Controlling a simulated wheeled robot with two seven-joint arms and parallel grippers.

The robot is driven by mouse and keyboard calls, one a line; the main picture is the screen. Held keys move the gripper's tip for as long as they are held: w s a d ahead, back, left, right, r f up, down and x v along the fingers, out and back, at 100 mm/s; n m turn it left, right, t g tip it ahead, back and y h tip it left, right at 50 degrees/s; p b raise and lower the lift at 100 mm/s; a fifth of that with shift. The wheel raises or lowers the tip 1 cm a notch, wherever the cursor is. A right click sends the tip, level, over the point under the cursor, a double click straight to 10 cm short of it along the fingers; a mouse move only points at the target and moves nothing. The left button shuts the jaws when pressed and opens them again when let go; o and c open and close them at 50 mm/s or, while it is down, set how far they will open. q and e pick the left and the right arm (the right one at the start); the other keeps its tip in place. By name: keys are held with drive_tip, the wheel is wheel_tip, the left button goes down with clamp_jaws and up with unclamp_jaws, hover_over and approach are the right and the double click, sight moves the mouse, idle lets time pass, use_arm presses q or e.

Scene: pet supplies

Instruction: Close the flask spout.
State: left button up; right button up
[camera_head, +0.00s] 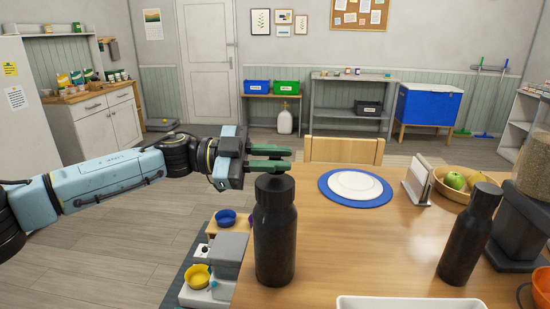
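A dark flask (275,242) stands upright near the left edge of the wooden table, with a dark cap on top. My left gripper (280,158) is level, its two green fingers just above the cap of this flask. A narrow gap shows between the fingers, with nothing seen held. I cannot tell whether the lower finger touches the cap. No separate spout can be made out. A second dark flask (465,240) stands upright on the right of the table, its narrower cap on top. My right gripper is not in view.
A blue mat (327,188) with a white plate (355,184) lies at the back of the table (350,250). A napkin holder (418,182), a fruit bowl (452,190) and a grain dispenser (520,220) are on the right. A white tray (410,303) is at the front. The middle is clear.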

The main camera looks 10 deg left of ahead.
use_arm(q)
clamp_jaws()
drive_tip(key=shift+s+f+m+p, duration=0.2)
drive_tip(key=shift+s+m+p, duration=0.2)
drive_tip(key=shift+m, duration=0.7)
drive_tip(key=m, duration=0.1)
drive_tip(key=s+f+m, duration=0.1)
drive_tip(key=m, duration=0.1)
drive_tip(key=shift+m, duration=0.3)
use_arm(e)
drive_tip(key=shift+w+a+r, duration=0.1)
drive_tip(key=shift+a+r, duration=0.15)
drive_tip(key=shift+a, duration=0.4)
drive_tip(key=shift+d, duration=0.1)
